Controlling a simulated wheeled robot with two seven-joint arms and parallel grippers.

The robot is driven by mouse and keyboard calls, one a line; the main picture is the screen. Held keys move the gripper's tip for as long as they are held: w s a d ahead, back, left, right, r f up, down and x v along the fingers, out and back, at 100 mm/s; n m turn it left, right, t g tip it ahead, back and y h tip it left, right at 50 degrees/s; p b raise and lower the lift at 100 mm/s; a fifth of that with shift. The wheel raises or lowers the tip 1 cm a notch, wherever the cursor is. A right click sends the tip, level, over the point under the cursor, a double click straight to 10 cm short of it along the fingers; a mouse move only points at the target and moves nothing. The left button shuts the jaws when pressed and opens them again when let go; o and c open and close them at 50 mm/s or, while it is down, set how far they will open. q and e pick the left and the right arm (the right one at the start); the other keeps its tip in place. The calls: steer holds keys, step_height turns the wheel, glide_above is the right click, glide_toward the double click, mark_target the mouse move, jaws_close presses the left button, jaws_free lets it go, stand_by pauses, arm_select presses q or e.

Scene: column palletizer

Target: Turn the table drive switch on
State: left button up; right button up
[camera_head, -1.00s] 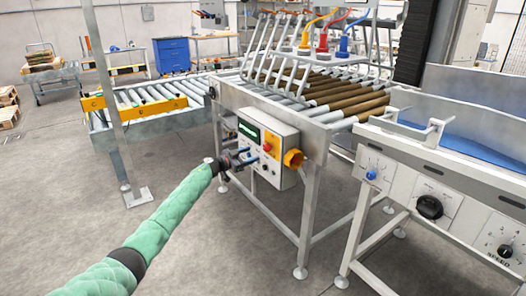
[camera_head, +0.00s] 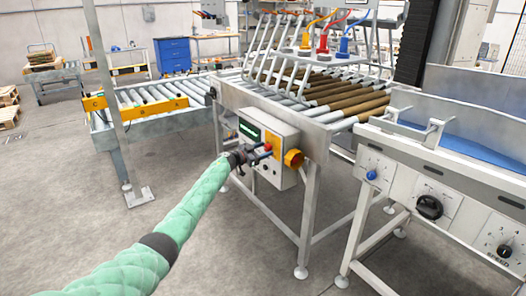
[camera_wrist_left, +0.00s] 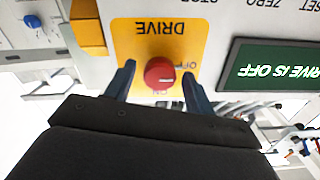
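The table drive switch is a red round knob (camera_wrist_left: 160,75) on a yellow plate marked DRIVE (camera_wrist_left: 160,38), seen upside down in the left wrist view with ON and OFF lettering beside it. In the head view the plate (camera_head: 272,138) is on the front of the control box (camera_head: 283,133). The box's green display (camera_wrist_left: 280,68) ends in "IS OFF". My left gripper (camera_wrist_left: 158,78) is open, with one dark finger on each side of the knob; whether they touch it I cannot tell. My right gripper is not in view.
The box hangs on the roller table's frame (camera_head: 315,135). At the right stands a machine with several knobs and a blue bed (camera_head: 450,140). The floor in front is clear.

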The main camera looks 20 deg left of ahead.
arm_select(q)
steer(key=c, duration=0.8)
